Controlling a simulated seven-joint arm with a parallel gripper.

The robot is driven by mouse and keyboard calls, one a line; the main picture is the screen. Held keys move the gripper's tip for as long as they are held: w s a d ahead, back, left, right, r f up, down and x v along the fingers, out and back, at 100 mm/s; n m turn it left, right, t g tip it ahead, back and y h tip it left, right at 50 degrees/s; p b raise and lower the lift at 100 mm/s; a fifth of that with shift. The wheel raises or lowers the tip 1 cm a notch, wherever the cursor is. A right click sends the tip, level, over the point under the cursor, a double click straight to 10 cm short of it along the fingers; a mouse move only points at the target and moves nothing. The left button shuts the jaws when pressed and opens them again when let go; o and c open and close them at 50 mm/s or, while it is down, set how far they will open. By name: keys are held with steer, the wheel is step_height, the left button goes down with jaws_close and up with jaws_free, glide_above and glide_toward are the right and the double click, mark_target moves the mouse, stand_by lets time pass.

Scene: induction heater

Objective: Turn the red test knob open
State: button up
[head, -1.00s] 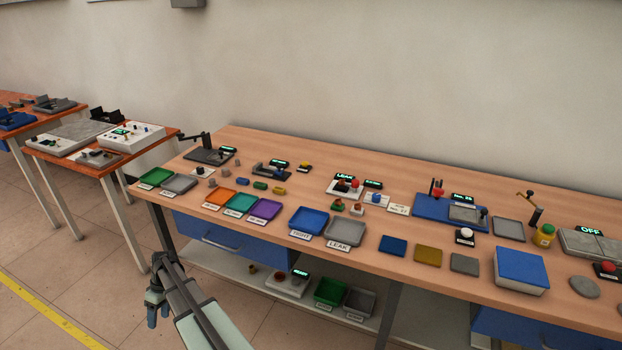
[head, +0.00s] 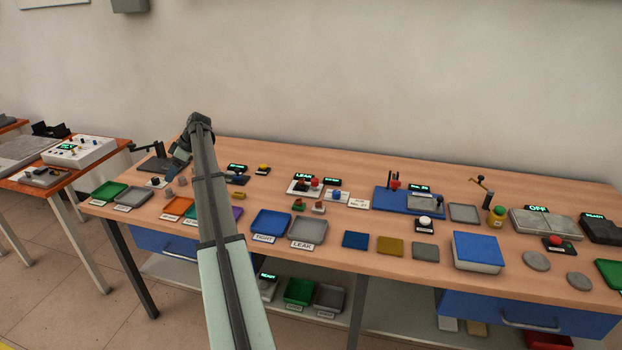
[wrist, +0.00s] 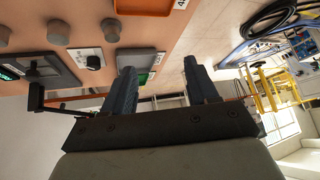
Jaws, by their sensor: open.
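The red knob is not in the wrist view.
A dark device with a crank arm (head: 150,158) stands close left of my gripper. Grey pegs and an orange tray (head: 177,207) lie near it. My forearm hides part of the bench front. Blue (head: 271,224) and grey (head: 308,231) trays lie in front of the knob.

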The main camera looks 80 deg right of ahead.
steer(key=s+d+r, duration=0.3)
steer(key=s+d, duration=0.4)
steer(key=s, duration=0.1)
steer(key=m+g+h, duration=0.2)
steer(key=m+h, duration=0.1)
glide_above(315, 179)
steer(key=s, duration=0.6)
steer(key=x, duration=0.8)
steer(key=w+x, duration=0.1)
steer(key=x, duration=0.4)
steer(key=shift+d+r, duration=0.15)
steer(key=shift+d, duration=0.05)
steer(key=c, duration=1)
